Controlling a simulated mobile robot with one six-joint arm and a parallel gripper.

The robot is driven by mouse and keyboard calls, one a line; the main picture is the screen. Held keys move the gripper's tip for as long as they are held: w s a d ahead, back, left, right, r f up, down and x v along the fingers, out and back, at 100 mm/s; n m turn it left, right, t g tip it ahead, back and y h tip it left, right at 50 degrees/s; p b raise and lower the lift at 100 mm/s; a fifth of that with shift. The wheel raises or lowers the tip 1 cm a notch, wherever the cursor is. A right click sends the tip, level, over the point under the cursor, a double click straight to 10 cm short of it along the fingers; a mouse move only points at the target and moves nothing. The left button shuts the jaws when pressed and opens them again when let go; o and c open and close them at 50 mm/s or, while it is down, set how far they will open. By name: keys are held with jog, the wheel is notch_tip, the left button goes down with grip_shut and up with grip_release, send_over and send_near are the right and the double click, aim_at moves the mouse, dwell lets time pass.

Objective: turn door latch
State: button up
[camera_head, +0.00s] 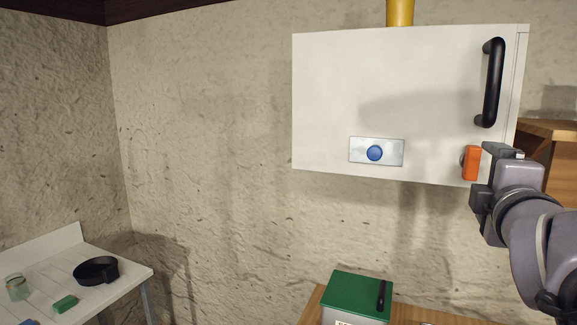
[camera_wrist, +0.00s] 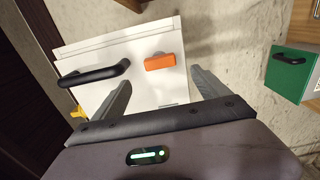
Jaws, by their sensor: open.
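The door latch (camera_head: 471,163) is a small orange bar, standing upright at the lower right of the white cabinet door (camera_head: 400,85). It also shows in the wrist view as an orange bar (camera_wrist: 160,62) on the white door. My gripper (camera_head: 484,172) is open and close to the latch, just to its right in the head view. In the wrist view the fingers of my gripper (camera_wrist: 160,78) are spread, with the latch between and just beyond their tips. No touch on the latch is visible. The door looks shut.
A black handle (camera_head: 490,82) stands out from the door above the latch. A plate with a blue button (camera_head: 375,152) is at the door's lower middle. A wooden shelf (camera_head: 550,130) lies to the right. A green-lidded box (camera_head: 355,293) stands below.

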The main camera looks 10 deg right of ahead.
jog(key=p+v, duration=0.3)
jog(key=v, duration=0.5)
jog(key=shift+d, duration=0.1)
jog(key=a+f+m+g+y+b, duration=0.2)
jog(key=a+f+m, duration=0.2)
jog(key=f, duration=0.4)
jog(key=s+a+f+m+g+y+b, duration=0.1)
jog(key=a+f+m+y+b, duration=0.2)
jog(key=f, duration=0.4)
jog(key=a+f+m+g+y+b, duration=0.1)
jog(key=a+f+m+g, duration=0.1)
jog(key=a+f+m, duration=0.45)
jog(key=s+a+f+m+g+y+b, duration=0.1)
jog(key=s+a+f+g+y, duration=0.3)
jog(key=s+a+f, duration=0.4)
jog(key=a+f+m+y, duration=0.1)
jog(key=a+f, duration=0.3)
jog(key=shift+m+y+b, duration=0.3)
jog(key=shift+m, duration=0.05)
jog(key=shift+d, duration=0.1)
